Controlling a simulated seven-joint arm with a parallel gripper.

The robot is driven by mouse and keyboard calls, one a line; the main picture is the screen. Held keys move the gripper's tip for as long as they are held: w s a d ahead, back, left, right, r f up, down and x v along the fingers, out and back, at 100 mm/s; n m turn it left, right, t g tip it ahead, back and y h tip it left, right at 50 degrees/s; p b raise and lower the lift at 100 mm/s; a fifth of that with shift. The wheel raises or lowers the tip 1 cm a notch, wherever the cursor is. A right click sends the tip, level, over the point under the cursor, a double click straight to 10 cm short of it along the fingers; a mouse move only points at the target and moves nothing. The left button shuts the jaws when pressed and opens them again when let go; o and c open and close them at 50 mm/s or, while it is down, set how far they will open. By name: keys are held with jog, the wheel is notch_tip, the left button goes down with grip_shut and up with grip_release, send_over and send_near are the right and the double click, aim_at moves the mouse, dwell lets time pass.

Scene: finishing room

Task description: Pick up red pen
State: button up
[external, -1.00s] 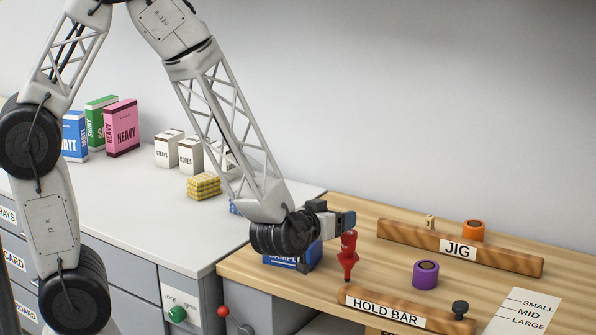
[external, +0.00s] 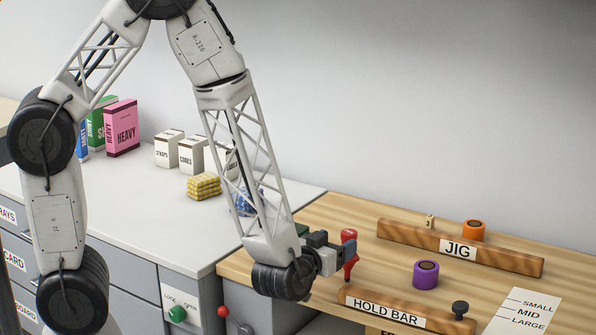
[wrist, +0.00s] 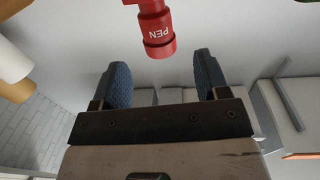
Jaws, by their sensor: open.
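The red pen (external: 349,235) stands upright on the wooden bench behind the hold bar, its middle partly hidden by my gripper in the external view. In the wrist view, the pen (wrist: 157,30), with white "PEN" lettering, is at the top centre, just past the fingertips and sideways between their lines. My gripper (external: 346,255) is open and level with the pen's middle. Its two blue-grey fingers (wrist: 162,70) show apart in the wrist view with nothing between them. I cannot tell whether a finger touches the pen.
The hold bar (external: 408,311) with a black knob (external: 460,309) lies in front. A purple roll (external: 425,275) stands right of the pen. The jig bar (external: 515,260) and an orange roll (external: 473,230) are farther back. Boxes (external: 122,128) stand on the grey counter.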

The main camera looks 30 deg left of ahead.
aim_at(354, 231)
jog(key=shift+w+d, duration=0.1)
jog(key=shift+w, duration=0.95)
jog(key=shift+w, duration=0.15)
jog(key=shift+w+d, duration=0.15)
jog(key=shift+w, duration=2.3)
jog(key=c, duration=1)
jog(key=shift+r, duration=0.2)
